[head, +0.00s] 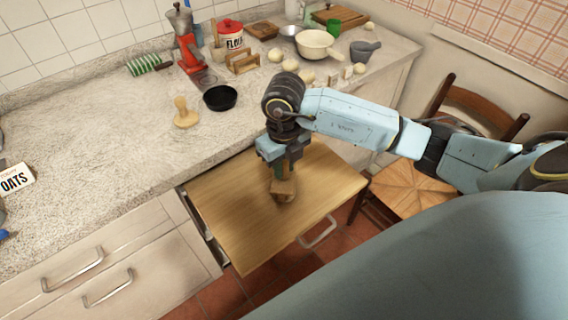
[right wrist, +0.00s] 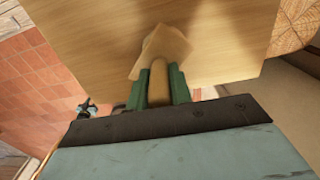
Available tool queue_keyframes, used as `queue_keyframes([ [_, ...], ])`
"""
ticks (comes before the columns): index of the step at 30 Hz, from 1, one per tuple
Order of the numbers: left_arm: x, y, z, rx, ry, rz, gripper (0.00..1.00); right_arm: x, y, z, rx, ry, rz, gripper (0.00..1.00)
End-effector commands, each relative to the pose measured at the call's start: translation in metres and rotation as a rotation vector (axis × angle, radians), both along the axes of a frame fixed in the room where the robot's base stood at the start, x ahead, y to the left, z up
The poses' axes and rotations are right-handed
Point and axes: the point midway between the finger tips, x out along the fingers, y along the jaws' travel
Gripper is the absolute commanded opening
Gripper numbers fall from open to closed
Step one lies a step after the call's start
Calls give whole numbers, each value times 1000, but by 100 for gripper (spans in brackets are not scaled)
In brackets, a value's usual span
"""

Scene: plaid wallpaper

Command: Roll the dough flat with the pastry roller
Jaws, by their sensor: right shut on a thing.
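My right gripper (head: 283,172) points down over the pull-out wooden board (head: 225,205). Its green fingers are shut on the handle of a wooden tool, seemingly the pastry roller (head: 284,190). In the right wrist view, the roller's handle (right wrist: 158,85) sits between the fingers, and a wider tan part spreads beyond them against the board. I cannot tell whether it touches the board. No dough can be made out clearly on the board; some could be hidden under the tool. My left gripper is not in view.
On the counter behind the board are a knobbed wooden tool (head: 184,113), a black bowl (head: 220,97), a cream bowl (head: 316,45) and several pale round lumps (head: 290,65). A chair (head: 420,195) stands right of the board. Most of the board is clear.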

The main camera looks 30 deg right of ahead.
Motion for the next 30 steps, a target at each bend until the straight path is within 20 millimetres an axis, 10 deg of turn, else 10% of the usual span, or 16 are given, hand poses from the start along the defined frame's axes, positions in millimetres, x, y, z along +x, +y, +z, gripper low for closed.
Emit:
queue_keyframes([
  [30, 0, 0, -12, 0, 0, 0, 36, 6, 7, -13, -1, 1, 0, 0],
])
